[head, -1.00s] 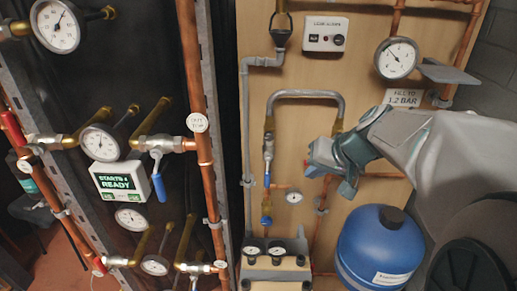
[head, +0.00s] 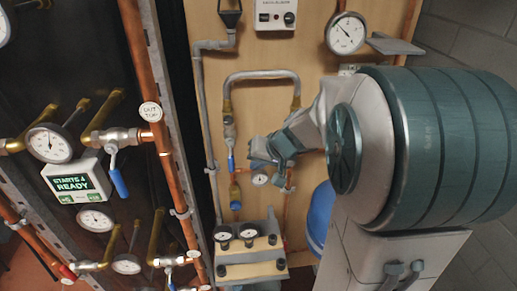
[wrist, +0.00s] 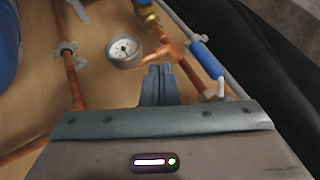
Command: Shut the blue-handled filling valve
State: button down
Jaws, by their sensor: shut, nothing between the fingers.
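The blue valve handle (head: 231,163) hangs down along the vertical pipe below the silver valve body (head: 229,131), at the left leg of the grey looped hose (head: 262,75). In the wrist view the blue handle (wrist: 206,59) lies to the right of my fingers, with a pale stem at its lower end. My gripper (head: 256,160) is just right of the handle in the head view. In the wrist view my gripper (wrist: 158,72) has its fingers together and empty, apart from the handle. The exact depth between them cannot be told.
A small gauge (wrist: 124,50) and copper pipe (wrist: 68,75) are close to my fingers. A blue vessel (head: 318,215) is partly hidden behind my arm. Another blue lever (head: 118,181) is on the left pipework. A manifold with two gauges (head: 248,256) stands below.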

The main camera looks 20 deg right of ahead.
aim_at(231, 156)
jog(key=shift+w+a+r+p, duration=0.1)
jog(key=shift+w+a+p, duration=0.3)
jog(key=shift+a, duration=0.55)
jog(key=shift+w+a+p, duration=0.25)
jog(key=shift+w+a, duration=0.1)
jog(key=shift+a, duration=0.55)
jog(key=shift+a+f+b, duration=0.1)
jog(key=shift+f+b, duration=0.1)
jog(key=shift+b, duration=0.65)
